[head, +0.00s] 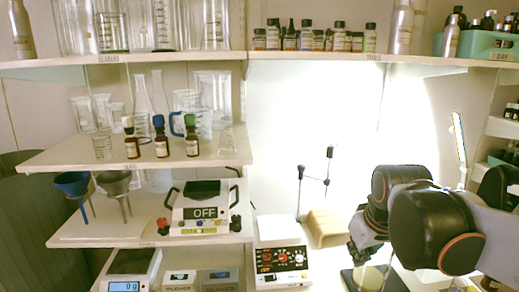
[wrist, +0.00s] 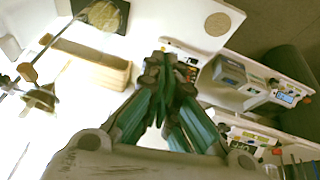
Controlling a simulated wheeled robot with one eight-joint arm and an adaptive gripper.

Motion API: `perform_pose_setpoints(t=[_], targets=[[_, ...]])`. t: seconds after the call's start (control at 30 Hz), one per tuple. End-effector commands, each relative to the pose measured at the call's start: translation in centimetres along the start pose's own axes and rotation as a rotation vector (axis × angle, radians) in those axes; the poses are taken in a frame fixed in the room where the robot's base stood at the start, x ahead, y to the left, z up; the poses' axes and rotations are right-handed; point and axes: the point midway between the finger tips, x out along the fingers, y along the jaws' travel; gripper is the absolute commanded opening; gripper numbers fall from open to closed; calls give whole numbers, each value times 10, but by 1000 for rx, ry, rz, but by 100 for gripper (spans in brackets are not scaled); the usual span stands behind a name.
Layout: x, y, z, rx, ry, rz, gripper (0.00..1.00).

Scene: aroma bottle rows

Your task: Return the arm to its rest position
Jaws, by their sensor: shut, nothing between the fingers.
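My arm (head: 435,225) is folded at the right of the head view, over the right part of the bench. My gripper (wrist: 172,68) is in the middle of the wrist view, its green fingers together at the tips with nothing between them. Its end is small and partly hidden by the arm in the head view. Three brown bottles stand in a row on the left middle shelf: one with a white cap (head: 131,140), one with a blue cap (head: 160,138) and one with a green cap (head: 191,138). The gripper is well apart from them.
A stand with clamps (head: 327,170) rises behind. Glassware and bottles fill the upper shelf (head: 180,58). An "OFF" device (head: 205,212) sits lower left.

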Motion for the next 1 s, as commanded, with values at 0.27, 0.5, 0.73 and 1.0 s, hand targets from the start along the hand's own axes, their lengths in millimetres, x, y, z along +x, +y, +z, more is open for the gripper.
perform_pose_setpoints(t=[0.27,0.5,0.73,1.0], targets=[[-14,-28,69,103,107,8,0],[-11,-44,113,178,181,5,0],[-9,-48,126,204,208,2,0],[-9,-48,126,205,208,2,0]])
